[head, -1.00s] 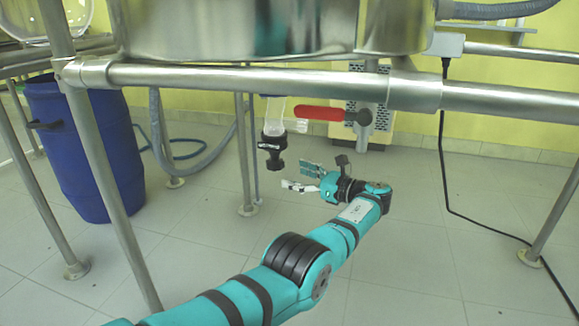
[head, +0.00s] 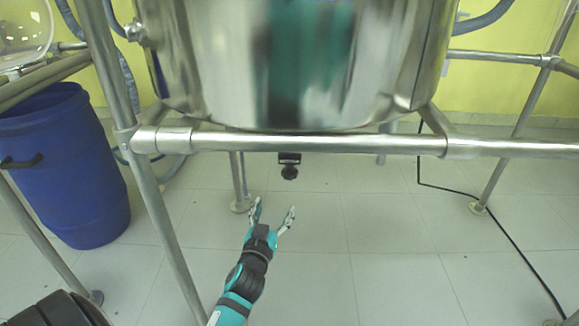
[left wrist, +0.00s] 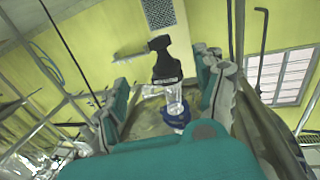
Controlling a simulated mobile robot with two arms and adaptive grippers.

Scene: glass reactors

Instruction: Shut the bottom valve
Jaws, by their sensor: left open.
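The bottom valve's black lower end (head: 289,170) hangs below the steel vessel, behind the horizontal frame rail in the head view. The red handle is hidden there. My left gripper (head: 273,208) is open and empty, below and in front of the valve, with fingers pointing up toward it. In the left wrist view the valve's black part (left wrist: 166,66) appears between my two open fingers, apart from them. Its clear glass body and blue collar (left wrist: 175,125) show below. A pale lever-like piece (left wrist: 130,52) sticks out to the left. My right gripper is not in view.
The steel vessel (head: 290,60) and frame rail (head: 300,143) are above my left gripper. A frame leg (head: 155,210) stands left of my arm. A blue drum (head: 65,165) stands at the left. A black cable (head: 470,222) lies at the right. The floor between is largely clear.

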